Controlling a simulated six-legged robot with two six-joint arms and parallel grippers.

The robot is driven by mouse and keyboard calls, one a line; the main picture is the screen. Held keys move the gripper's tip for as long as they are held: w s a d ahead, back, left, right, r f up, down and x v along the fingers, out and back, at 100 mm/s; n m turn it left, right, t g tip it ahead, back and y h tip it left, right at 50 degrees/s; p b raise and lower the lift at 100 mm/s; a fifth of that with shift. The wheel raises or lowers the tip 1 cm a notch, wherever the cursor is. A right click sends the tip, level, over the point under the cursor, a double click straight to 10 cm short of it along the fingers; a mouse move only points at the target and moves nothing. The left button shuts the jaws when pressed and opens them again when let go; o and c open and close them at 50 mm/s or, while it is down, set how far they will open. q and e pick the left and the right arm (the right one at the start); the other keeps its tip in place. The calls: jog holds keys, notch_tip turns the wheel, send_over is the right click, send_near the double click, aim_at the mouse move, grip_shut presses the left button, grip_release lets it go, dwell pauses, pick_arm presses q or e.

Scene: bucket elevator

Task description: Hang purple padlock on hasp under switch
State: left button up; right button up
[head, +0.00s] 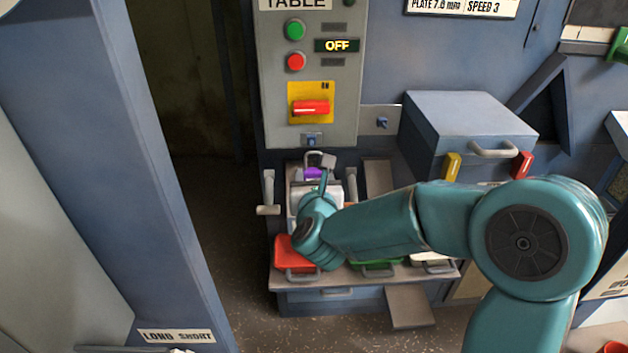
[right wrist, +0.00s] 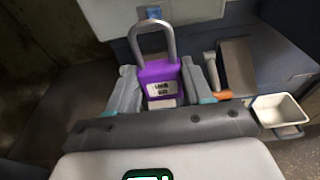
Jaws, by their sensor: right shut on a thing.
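The purple padlock (right wrist: 160,82) has a grey shackle and a white label and stands upright, shackle up, between the fingers of my right gripper (right wrist: 167,92). In the head view the padlock (head: 313,173) shows just above my right gripper (head: 318,182), below the control panel. The hasp (head: 311,139) is a small blue-and-grey fitting at the panel's bottom edge, under the red rotary switch (head: 311,107) on its yellow plate. The shackle is below the hasp in the head view; whether they touch is unclear. My left gripper is not in view.
A red bin (head: 296,252) and a green bin (head: 375,269) sit on a shelf below my right arm. A blue box with a handle (head: 470,128) stands right of the panel. A dark opening (head: 190,120) lies left of it. The display (head: 337,45) reads OFF.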

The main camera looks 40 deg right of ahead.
aim_at(313, 169)
jog(key=shift+r+p+x, duration=0.15)
jog(key=shift+p+x, duration=0.3)
jog(key=shift+x, duration=0.55)
jog(key=shift+r+p+x, duration=0.2)
jog(key=shift+p+x, duration=0.25)
jog(key=shift+x, duration=0.5)
jog(key=shift+w+b, duration=0.15)
jog(key=shift+b, duration=0.55)
jog(key=shift+r+b+x, duration=0.15)
jog(key=shift+b+x, duration=0.3)
jog(key=shift+x, duration=0.45)
jog(key=shift+r+b+x, duration=0.15)
jog(key=shift+b+x, duration=0.25)
jog(key=shift+x, duration=0.5)
